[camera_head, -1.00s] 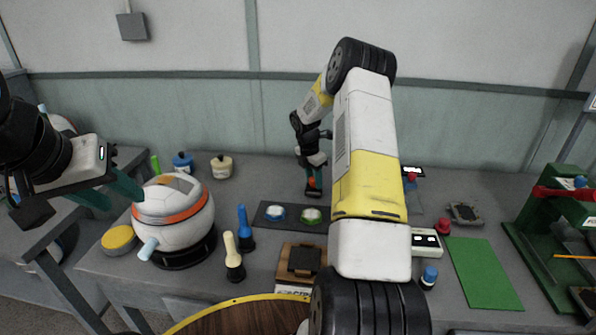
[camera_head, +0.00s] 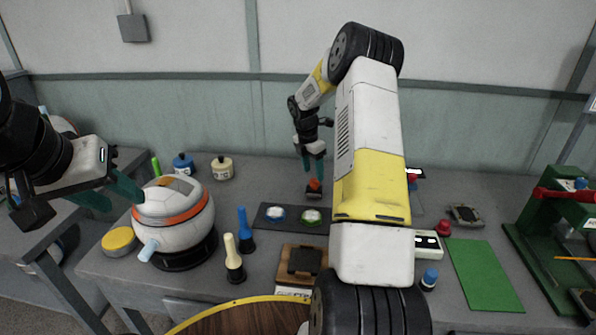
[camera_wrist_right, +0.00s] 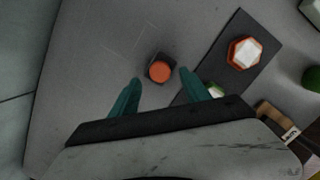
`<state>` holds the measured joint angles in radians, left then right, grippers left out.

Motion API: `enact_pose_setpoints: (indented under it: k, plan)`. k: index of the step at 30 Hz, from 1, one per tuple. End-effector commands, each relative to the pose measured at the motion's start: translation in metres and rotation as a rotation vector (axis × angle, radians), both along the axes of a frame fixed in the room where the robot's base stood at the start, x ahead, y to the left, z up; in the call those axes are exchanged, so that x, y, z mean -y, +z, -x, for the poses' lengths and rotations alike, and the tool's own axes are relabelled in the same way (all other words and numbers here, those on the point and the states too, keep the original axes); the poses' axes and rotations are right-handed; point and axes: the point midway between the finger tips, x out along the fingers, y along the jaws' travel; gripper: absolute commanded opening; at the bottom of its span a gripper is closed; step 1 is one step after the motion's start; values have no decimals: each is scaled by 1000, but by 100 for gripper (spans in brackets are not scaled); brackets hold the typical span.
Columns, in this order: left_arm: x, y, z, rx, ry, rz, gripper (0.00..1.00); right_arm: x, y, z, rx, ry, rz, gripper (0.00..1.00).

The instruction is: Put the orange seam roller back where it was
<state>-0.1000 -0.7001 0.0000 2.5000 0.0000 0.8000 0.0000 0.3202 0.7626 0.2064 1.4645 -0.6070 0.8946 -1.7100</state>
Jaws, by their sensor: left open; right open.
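The orange seam roller (camera_head: 314,187) stands on the grey bench toward the back, behind the dark mat. In the right wrist view its round orange top (camera_wrist_right: 159,71) shows on a dark base, beyond and between the fingertips. My right gripper (camera_head: 312,171) is open above it, teal fingers pointing down. In the right wrist view the gripper (camera_wrist_right: 160,80) shows a gap on both sides of the orange top and holds nothing. My left gripper (camera_head: 114,197) is open and empty, beside the white and orange ball (camera_head: 172,207) at the left.
Blue (camera_head: 183,163) and cream (camera_head: 222,168) jars stand back left. Blue and cream handled tools stand near the ball. A green press (camera_head: 548,235) stands far right. My right arm hides the bench's middle.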

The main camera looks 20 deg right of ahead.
Motion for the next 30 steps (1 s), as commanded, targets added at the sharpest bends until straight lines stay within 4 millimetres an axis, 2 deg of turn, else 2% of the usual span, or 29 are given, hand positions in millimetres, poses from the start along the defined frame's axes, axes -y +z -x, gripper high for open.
enact_pose_setpoints:
  k: [1,6,14,17,20,23,27,30]
  plan:
    - [0,0,0,0,0,0,41,-2,13,0,4,1,1,55]
    - [0,0,0,0,0,0,41,-8,44,2,3,0,0,55]
    - [0,0,0,0,0,0,41,-15,72,6,10,-13,-1,55]
    - [0,0,0,0,0,0,41,-24,95,15,43,-77,-10,55]
    - [0,0,0,0,0,0,41,-41,131,35,102,-203,-33,55]
    - [0,0,0,0,0,0,41,-61,170,65,174,-370,-76,55]
    - [0,0,0,0,0,0,41,-88,213,114,264,-616,-160,55]
    - [0,0,0,0,0,0,41,-105,237,152,319,-795,-236,55]
